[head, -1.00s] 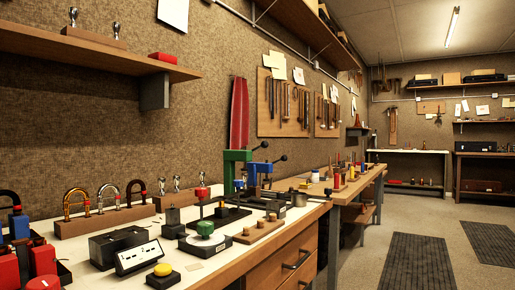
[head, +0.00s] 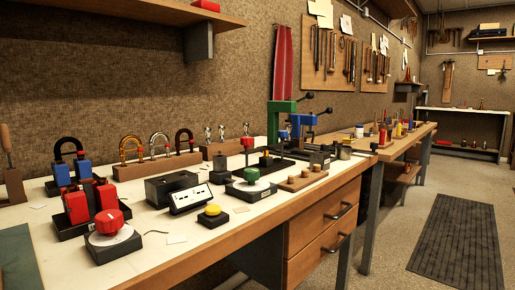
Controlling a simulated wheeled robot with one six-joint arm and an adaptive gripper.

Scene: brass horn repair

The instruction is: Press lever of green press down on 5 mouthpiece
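The green press (head: 273,128) stands on the white bench top near the wall, right of centre in the head view. Its dark lever with a round black knob (head: 309,96) sticks out to the right near the top, raised above the bench. Small silver mouthpieces (head: 208,135) stand on a wooden block (head: 218,151) left of the press. I cannot read a number on any of them. I cannot tell whether a mouthpiece sits under the green press, as its lower part is crowded by other items. My gripper is not in view.
A blue press (head: 296,125) stands right beside the green one. In front are a round green-topped device (head: 252,175), a yellow button (head: 213,210), a white switch box (head: 190,199) and a red-knobbed dial (head: 110,221).

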